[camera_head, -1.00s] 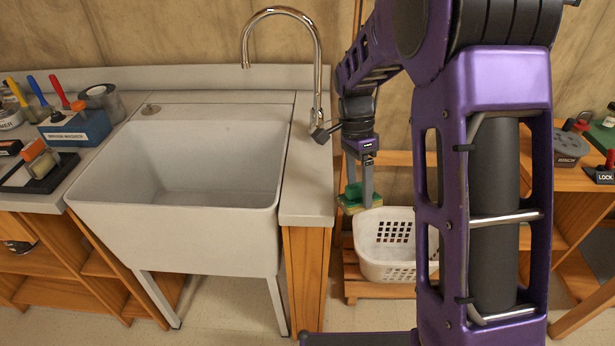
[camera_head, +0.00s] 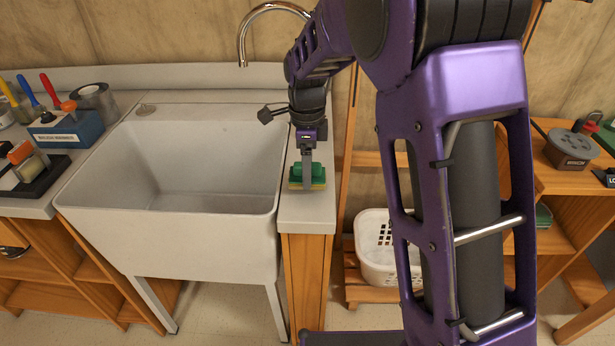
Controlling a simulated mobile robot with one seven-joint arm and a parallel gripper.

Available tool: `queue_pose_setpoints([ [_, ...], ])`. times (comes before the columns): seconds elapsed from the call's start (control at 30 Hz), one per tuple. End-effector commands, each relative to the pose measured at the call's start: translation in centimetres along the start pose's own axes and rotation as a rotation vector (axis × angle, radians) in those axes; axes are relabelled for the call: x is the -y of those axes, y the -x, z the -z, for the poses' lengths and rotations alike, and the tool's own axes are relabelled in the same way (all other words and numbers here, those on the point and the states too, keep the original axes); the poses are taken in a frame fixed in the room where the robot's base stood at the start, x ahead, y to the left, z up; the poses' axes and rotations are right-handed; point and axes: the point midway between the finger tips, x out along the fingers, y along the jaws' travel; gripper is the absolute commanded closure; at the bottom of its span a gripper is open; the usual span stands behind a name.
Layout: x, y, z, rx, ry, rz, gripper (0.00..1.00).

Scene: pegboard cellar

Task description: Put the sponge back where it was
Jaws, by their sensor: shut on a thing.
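The sponge (camera_head: 308,184) is green on top with a yellow layer below. It is at the grey counter strip (camera_head: 306,212) just right of the sink; I cannot tell whether it rests on the surface or hovers slightly above it. My gripper (camera_head: 307,165) points down from above and is shut on the sponge. The fingers hide part of the sponge.
The grey sink (camera_head: 175,232) with its chrome faucet (camera_head: 262,12) is left of the strip. A white perforated basket (camera_head: 374,262) stands low to the right. A blue brush holder (camera_head: 68,132) and a dark tray (camera_head: 42,180) are on the left counter.

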Motion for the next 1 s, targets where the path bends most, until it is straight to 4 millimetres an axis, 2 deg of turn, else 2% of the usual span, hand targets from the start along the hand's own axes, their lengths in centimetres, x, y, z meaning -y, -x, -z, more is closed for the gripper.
queue_pose_setpoints([
  [0.03, 0.0, -1.1, 0.0, -0.001, 0.0, -0.003, 1.0],
  [0.13, 0.0, -2.1, 0.0, -0.001, 0.0, -0.001, 1.0],
  [0.5, 0.0, -2.5, 0.0, 0.0, 0.001, 0.0, 1.0],
  [0.53, 0.0, -2.5, 0.0, 0.0, 0.0, 0.0, 0.21],
  [0.63, 0.0, -2.4, 0.0, 0.0, 0.001, 0.0, 0.03],
  [0.67, 0.0, -2.4, 0.0, 0.0, 0.001, 0.0, 0.0],
  [0.87, 0.0, -2.4, 0.0, 0.0, 0.001, 0.0, 0.0],
  [1.0, 0.0, -1.5, 0.0, 0.0, 0.001, 0.002, 0.0],
])
